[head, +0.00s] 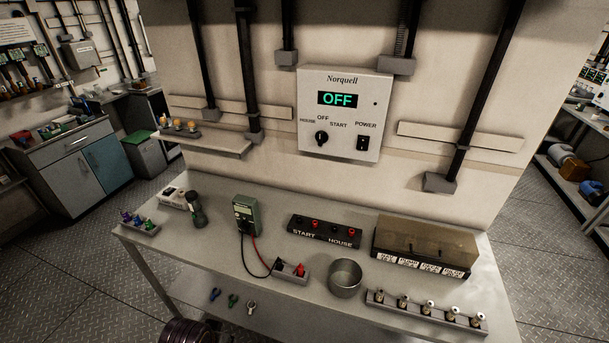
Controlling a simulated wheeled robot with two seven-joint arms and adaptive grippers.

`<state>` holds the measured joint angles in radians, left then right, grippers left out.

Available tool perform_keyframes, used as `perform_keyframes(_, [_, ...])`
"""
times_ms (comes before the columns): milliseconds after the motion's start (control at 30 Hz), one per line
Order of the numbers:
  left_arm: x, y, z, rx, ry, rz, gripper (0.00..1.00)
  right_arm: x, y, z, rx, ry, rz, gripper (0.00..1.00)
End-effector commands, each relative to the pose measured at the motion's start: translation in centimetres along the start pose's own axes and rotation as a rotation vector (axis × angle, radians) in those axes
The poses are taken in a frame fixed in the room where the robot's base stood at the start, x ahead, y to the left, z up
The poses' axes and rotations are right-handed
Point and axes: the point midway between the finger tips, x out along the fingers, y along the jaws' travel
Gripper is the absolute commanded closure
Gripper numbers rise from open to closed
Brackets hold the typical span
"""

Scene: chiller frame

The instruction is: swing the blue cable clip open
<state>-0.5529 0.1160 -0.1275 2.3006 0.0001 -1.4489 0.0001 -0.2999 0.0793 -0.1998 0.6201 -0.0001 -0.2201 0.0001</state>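A small blue cable clip (215,295) is at the front of the metal workbench (215,255), below the tabletop's front edge at the lower left of centre. It is too small to tell whether it is open or shut. A green clip (233,300) and a white clip (251,307) sit in a row to its right. Neither of my grippers shows in the head view.
On the bench stand a green meter (246,213) with red and black leads, a metal cup (345,278), a START/HOUSE terminal block (324,231) and a brown-lidded box (425,245). A control panel (343,113) reading OFF hangs above.

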Motion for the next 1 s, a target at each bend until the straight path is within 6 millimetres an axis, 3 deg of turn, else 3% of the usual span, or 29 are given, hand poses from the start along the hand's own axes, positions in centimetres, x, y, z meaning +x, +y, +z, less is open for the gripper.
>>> perform_keyframes(567, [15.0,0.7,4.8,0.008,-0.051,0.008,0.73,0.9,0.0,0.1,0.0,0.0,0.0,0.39])
perform_keyframes(1000, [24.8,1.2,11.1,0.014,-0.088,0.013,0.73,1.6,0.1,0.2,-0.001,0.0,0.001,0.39])
